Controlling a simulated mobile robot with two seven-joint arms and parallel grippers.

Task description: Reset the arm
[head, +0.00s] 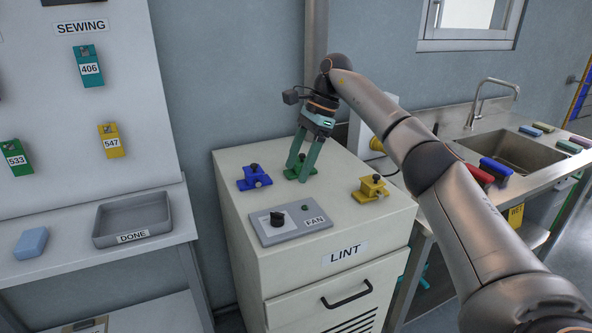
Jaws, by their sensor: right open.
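My right arm comes in from the right and reaches over the LINT cabinet. My right gripper (302,172) points down with its two green fingers apart, at the green clamp-like fixture (298,173) on the cabinet top. The fingers stand on either side of the green fixture; I cannot tell whether they touch it. A blue fixture (254,178) sits to the left of it and a yellow fixture (370,189) to the right. My left gripper is not in view.
The LINT cabinet (285,282) carries a FAN panel (291,223) with a black knob at its front. To the left, a shelf holds a grey DONE tray (168,229) and a blue block (31,242). A sink counter (470,150) with coloured-handled items stands at right.

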